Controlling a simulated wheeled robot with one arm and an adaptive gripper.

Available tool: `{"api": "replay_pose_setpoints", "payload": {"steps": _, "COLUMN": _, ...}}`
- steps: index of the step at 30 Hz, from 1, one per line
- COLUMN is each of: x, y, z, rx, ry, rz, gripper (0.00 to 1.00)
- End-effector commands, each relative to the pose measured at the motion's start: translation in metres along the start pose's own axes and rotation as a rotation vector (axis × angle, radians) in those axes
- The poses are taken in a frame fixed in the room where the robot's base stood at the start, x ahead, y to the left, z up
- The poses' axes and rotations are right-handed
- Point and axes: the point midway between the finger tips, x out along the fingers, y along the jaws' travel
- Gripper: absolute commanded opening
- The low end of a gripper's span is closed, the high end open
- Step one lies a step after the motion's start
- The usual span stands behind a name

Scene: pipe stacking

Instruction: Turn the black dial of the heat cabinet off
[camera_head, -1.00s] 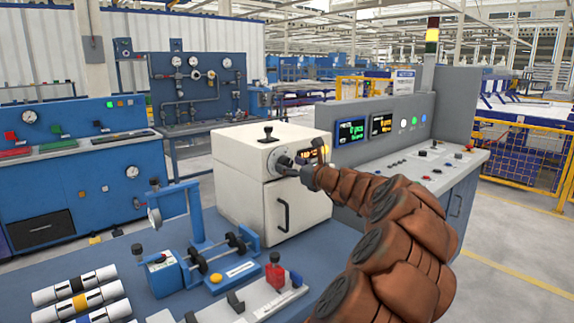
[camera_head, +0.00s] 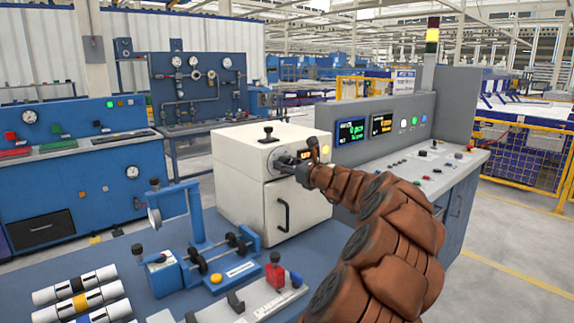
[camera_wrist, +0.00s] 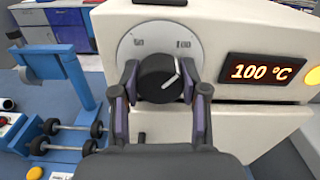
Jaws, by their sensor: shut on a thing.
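The white heat cabinet (camera_head: 240,190) stands on the blue table. Its black dial (camera_wrist: 158,78) sits on a pale round scale plate (camera_wrist: 183,43) in the wrist view, where a mark at the right reads 100. The white pointer line on the dial points up and to the right. The display (camera_wrist: 262,70) reads 100 °C in orange. My gripper (camera_wrist: 160,86) is shut on the dial, with one finger on its left side and one on its right. In the head view my gripper (camera_head: 300,172) is at the cabinet's upper front and hides the dial.
A round yellow light (camera_wrist: 313,76) is at the display's right. The cabinet door has a dark handle (camera_head: 284,215) below the dial. A blue fixture with rollers (camera_head: 215,258) stands left of the cabinet. A grey control console (camera_head: 390,120) stands behind at the right.

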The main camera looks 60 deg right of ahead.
Motion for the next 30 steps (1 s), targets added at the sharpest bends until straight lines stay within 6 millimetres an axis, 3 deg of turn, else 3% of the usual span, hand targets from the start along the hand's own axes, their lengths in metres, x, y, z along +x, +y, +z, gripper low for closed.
{"api": "replay_pose_setpoints", "payload": {"steps": 3, "x": -0.0001, "y": -0.0003, "z": 0.0001, "rx": 0.000, "ry": 0.000, "rz": -0.001, "gripper": 0.09}}
{"api": "replay_pose_setpoints", "payload": {"steps": 14, "x": 0.0002, "y": 0.0002, "z": 0.0006, "rx": -0.074, "ry": -0.003, "rz": 0.000, "gripper": 0.09}}
{"api": "replay_pose_setpoints", "payload": {"steps": 30, "x": 0.0002, "y": 0.0006, "z": -0.0031, "rx": -0.528, "ry": -0.003, "rz": -0.003, "gripper": 0.09}}
